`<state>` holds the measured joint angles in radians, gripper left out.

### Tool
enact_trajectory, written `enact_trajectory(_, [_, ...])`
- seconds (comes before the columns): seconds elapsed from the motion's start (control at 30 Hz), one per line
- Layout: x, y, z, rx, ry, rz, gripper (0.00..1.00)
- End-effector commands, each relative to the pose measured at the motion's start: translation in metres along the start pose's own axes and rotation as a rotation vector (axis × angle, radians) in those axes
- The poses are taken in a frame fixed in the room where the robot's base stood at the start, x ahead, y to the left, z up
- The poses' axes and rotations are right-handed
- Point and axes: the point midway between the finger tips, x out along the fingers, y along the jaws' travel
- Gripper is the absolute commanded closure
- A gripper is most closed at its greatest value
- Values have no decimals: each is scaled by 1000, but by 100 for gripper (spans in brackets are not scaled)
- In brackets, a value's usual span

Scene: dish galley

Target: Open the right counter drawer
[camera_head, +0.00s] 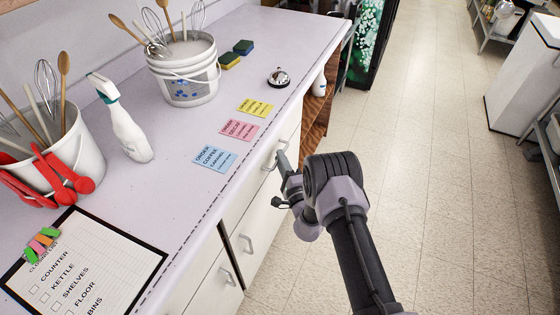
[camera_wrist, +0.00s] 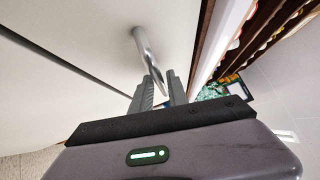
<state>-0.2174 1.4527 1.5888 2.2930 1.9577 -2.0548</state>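The right counter drawer (camera_head: 248,188) is a pale front under the counter's edge, and it looks closed. Its metal bar handle (camera_head: 269,166) is beside my gripper (camera_head: 284,162) in the head view. In the wrist view the handle (camera_wrist: 145,52) runs down from the pale drawer front (camera_wrist: 75,35) towards the fingertips. My gripper (camera_wrist: 162,88) has its two fingers apart, with the near end of the handle between or just in front of the tips. Whether the fingers touch the bar cannot be told. My arm hides part of the cabinet front in the head view.
Other handles show lower left on the cabinet, one (camera_head: 246,243) and another (camera_head: 228,278). The counter top (camera_head: 200,195) holds a spray bottle (camera_head: 128,125), buckets of utensils, notes and a bell (camera_head: 278,77). Open wooden shelves (camera_head: 317,118) stand beyond the drawer. The floor (camera_head: 430,150) at right is clear.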

Motion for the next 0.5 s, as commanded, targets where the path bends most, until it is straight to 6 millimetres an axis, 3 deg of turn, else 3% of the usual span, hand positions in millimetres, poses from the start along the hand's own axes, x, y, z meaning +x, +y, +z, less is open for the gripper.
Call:
enact_trajectory(0.37, [10,0,0,0,0,1,80])
enact_trajectory(0.5, [10,0,0,0,0,1,100])
